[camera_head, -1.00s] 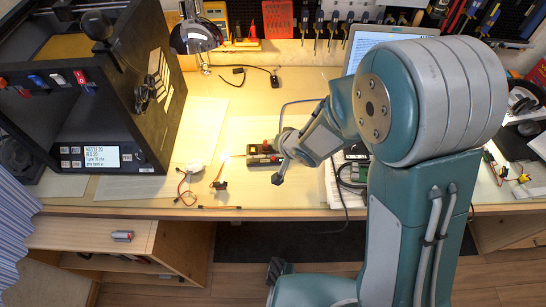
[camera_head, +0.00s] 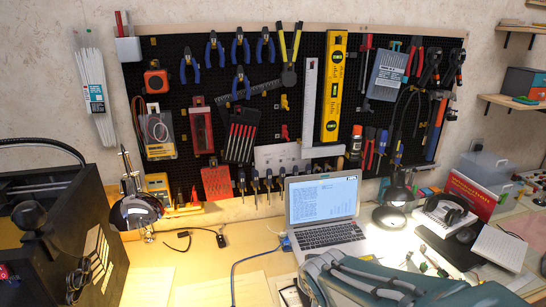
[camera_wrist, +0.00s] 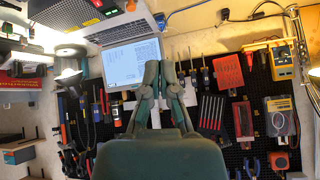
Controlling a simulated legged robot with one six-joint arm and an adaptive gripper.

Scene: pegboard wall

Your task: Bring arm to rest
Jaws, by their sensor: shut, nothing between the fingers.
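My arm (camera_head: 385,283) shows only along the bottom right of the head view, low in front of the laptop. Nothing touches the fingertips that I can see.
An open laptop (camera_head: 325,212) stands on the workbench (camera_head: 150,285). A black pegboard (camera_head: 300,80) with tools covers the wall behind. A black machine (camera_head: 60,240) stands at left; desk lamps (camera_head: 137,212) and headphones (camera_head: 448,208) stand near the bench's back.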

